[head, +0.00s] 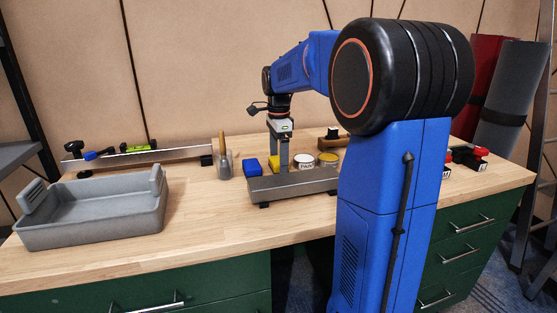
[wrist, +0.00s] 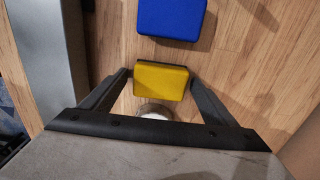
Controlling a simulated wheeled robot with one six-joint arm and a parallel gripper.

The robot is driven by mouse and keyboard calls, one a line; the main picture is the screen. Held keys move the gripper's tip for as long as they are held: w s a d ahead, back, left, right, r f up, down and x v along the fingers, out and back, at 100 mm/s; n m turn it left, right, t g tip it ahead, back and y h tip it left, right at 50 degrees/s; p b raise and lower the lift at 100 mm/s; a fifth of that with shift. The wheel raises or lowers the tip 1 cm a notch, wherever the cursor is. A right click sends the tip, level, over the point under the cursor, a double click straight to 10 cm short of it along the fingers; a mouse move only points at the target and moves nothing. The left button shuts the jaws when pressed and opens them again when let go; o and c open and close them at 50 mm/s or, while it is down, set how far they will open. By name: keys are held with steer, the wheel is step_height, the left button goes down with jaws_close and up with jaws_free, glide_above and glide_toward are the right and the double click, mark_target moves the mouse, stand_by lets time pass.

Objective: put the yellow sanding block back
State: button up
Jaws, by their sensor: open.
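The yellow sanding block (wrist: 161,81) lies on the wooden bench, between the two fingertips of my gripper (wrist: 160,76) in the wrist view. My gripper is open, with a finger on either side of the block; I cannot tell whether either touches it. In the head view the yellow block (head: 273,164) is partly hidden behind my gripper (head: 284,163), which points down behind the grey metal bar. A blue block (head: 252,167) lies just left of the yellow one. It also shows in the wrist view (wrist: 171,18), beyond the yellow block.
A grey metal bar (head: 292,185) on feet stands in front of the blocks. Two paint tins (head: 304,161) are close on the right. A jar with a brush (head: 223,163) stands to the left. An open grey tray (head: 93,213) fills the left bench.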

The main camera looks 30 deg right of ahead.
mark_target(278, 160)
step_height(278, 160, up, 12)
steer(key=shift+r, duration=0.15)
stand_by(0.4)
stand_by(0.5)
